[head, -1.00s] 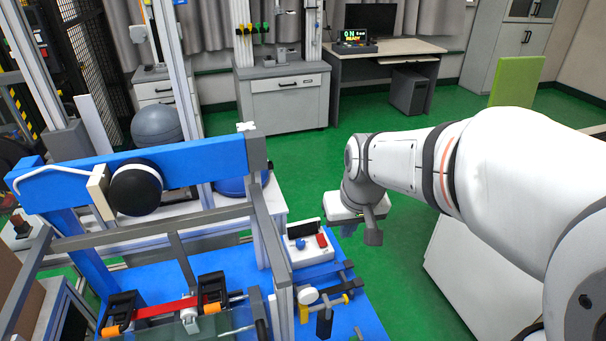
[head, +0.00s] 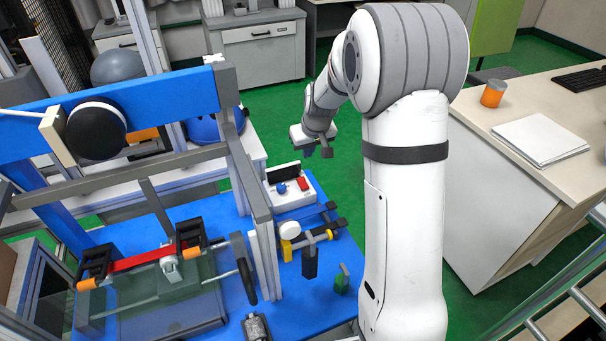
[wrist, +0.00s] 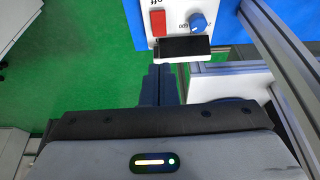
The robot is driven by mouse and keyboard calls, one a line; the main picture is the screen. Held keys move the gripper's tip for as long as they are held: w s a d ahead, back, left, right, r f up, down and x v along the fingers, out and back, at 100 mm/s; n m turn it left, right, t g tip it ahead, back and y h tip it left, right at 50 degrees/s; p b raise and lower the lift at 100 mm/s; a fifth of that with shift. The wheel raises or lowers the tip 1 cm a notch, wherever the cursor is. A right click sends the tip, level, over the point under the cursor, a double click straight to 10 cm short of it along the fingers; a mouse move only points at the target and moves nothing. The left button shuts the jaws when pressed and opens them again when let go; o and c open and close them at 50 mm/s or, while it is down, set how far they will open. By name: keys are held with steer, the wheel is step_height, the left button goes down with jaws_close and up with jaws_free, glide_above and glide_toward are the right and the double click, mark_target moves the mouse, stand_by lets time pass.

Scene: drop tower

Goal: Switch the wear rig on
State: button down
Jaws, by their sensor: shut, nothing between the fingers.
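The wear rig (head: 165,262) is a blue-based machine with grey posts at the left of the head view. Its white control box (head: 292,194) carries a red rocker switch (head: 303,184), a blue knob (head: 281,189) and a dark panel. In the wrist view the red switch (wrist: 158,23), the blue knob (wrist: 198,21) and an "off" label show at the top. My gripper (head: 318,152) is shut and empty. It is in the air above and beyond the box, apart from it. In the wrist view its fingers (wrist: 160,84) point toward the box, just below its dark panel (wrist: 184,47).
Grey frame posts (head: 262,215) stand just left of the box. A yellow-and-black clamp (head: 310,245) and a small green item (head: 341,279) are in front of it. A desk (head: 540,90) with papers and an orange cup is at right. Green floor beyond the box is clear.

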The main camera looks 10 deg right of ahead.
mark_target(300, 178)
steer(key=x, duration=1.4)
steer(key=shift+b, duration=0.35)
steer(key=shift+p, duration=0.3)
